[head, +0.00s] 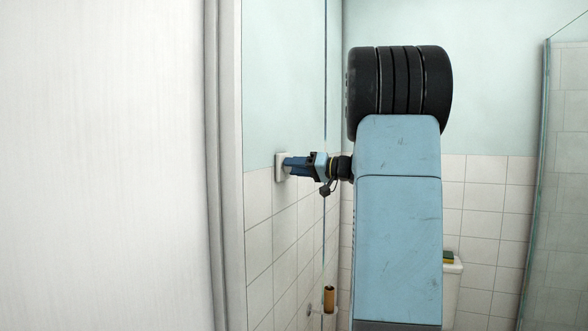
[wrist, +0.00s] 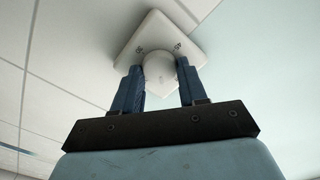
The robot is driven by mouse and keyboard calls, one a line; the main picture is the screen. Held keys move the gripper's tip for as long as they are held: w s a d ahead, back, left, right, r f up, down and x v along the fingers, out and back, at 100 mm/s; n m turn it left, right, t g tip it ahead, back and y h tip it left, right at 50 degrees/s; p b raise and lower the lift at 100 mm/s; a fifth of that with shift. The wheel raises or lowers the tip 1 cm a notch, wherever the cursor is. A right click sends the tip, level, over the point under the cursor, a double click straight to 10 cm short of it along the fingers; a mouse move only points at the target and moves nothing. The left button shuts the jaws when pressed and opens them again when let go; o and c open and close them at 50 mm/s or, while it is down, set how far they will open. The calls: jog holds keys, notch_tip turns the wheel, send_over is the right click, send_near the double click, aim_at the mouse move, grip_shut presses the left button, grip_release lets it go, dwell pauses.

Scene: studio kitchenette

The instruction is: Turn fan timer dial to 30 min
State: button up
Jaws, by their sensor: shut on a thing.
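The fan timer is a white square plate (head: 281,167) on the left wall in the head view, at the top edge of the tiles. In the wrist view the plate (wrist: 141,33) fills the upper middle, with small dark marks on it. Its round white dial (wrist: 160,70) sits between the two blue fingers of my gripper (wrist: 160,88). My gripper (head: 287,165) reaches left to the plate in the head view and is shut on the dial.
A pale door or panel (head: 100,165) fills the left. Below my arm, a brown roll (head: 329,299) hangs by the left wall. A green and yellow sponge (head: 448,257) lies on a white ledge at lower right. A glass screen (head: 540,180) stands at far right.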

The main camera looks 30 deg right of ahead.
jog(key=m, duration=1.1)
jog(key=shift+d+f, duration=0.15)
jog(key=shift+f, duration=0.1)
jog(key=m, duration=0.3)
jog(key=shift+f+m, duration=0.1)
jog(key=shift+m, duration=0.3)
jog(key=m, duration=0.6)
jog(key=shift+f, duration=0.15)
jog(key=m, duration=0.3)
jog(key=shift+m, duration=0.4)
jog(key=shift+a+m, duration=0.25)
jog(key=shift+m, duration=1.35)
